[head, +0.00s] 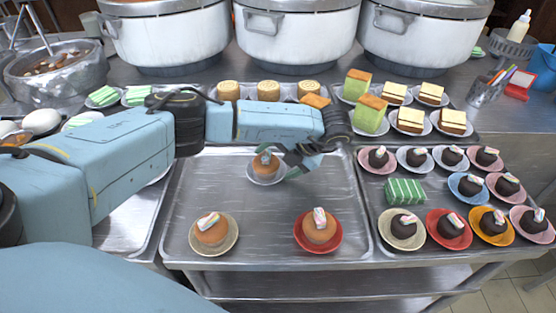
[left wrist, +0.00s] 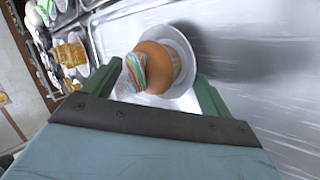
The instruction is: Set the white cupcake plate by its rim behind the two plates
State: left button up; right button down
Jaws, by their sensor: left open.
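The white cupcake plate (head: 266,181) stands on the metal tray, behind and between the beige plate (head: 195,245) and the red plate (head: 337,244), each bearing a cupcake. Its orange-brown cupcake (head: 263,164) has a striped topping. In the left wrist view the white plate (left wrist: 188,52) and its cupcake (left wrist: 155,67) show between the finger lines. My left gripper (head: 283,165) is open at the plate's right side, its fingers close to the plate. I cannot tell whether they touch it. My right gripper is not in view.
The metal tray (head: 262,236) has free room around the three plates. Dark cupcakes on coloured plates and a green striped cake (head: 405,191) fill the right tray. Cakes and rolls stand behind my left arm, with large white pots (head: 297,35) at the back.

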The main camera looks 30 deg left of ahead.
pick_arm(q)
jog(key=p+v, duration=0.2)
jog(key=v, duration=1)
jog(key=shift+p, duration=0.35)
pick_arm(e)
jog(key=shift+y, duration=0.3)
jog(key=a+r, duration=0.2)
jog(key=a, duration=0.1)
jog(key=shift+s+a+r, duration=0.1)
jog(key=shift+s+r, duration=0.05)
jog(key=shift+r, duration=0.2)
